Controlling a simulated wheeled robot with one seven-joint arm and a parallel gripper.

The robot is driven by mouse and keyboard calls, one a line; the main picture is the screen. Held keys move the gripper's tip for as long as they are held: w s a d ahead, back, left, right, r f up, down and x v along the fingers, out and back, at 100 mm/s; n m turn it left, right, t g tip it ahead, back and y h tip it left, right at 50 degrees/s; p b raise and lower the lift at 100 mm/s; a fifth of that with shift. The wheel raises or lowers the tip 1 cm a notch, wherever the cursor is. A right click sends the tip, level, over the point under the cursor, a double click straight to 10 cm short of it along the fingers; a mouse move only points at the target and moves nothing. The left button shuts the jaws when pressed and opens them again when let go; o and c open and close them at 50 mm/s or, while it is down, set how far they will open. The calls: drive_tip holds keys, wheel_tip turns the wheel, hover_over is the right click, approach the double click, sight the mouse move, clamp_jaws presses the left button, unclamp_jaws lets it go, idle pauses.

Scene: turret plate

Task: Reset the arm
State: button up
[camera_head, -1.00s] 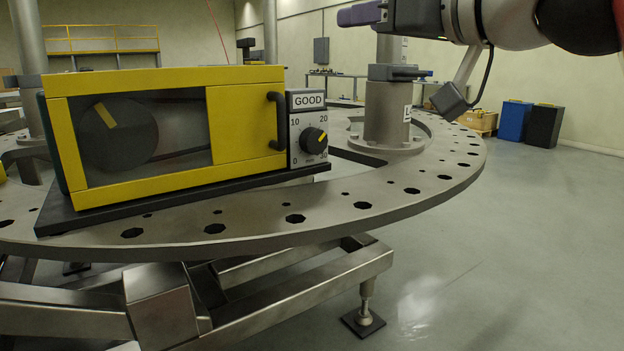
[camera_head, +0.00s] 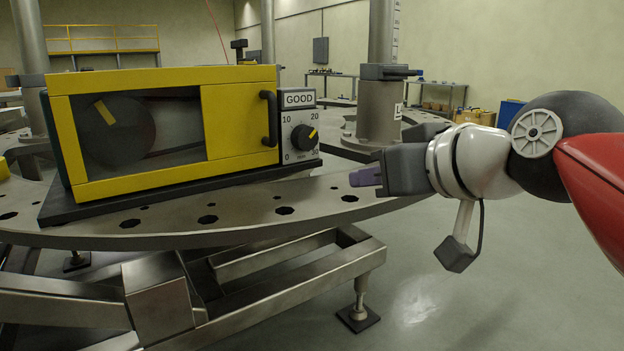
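My gripper (camera_head: 366,177) is at the right of the head view, at the end of my white, grey and red arm. It points left, just above the right part of the ring-shaped metal plate. Its purple fingertip shows side-on, so whether the fingers are apart is hidden. I see nothing held in it. It is apart from the yellow-framed box (camera_head: 240,122) and its dial panel (camera_head: 300,130), which stand to its left.
The turret plate (camera_head: 240,222) with holes carries the yellow box on a dark base. A metal post (camera_head: 378,112) rises behind my gripper. Benches (camera_head: 436,92) and a blue bin (camera_head: 508,110) stand at the back. The floor at lower right is clear.

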drive_tip(key=s+d+f+m+g+h, duration=0.1)
drive_tip(key=s+d+f+g+h, duration=0.1)
drive_tip(key=f, duration=0.7)
drive_tip(key=s+d+f+m+g+h, duration=0.2)
drive_tip(key=s+f, duration=0.3)
drive_tip(key=f, duration=0.5)
drive_tip(key=s+d+f+m+g+h, duration=0.1)
drive_tip(key=s+f, duration=0.3)
drive_tip(key=f, duration=0.6)
drive_tip(key=shift+s+d+m+g+h, duration=0.3)
drive_tip(key=shift+d+g+h, duration=0.25)
drive_tip(key=shift+d, duration=0.25)
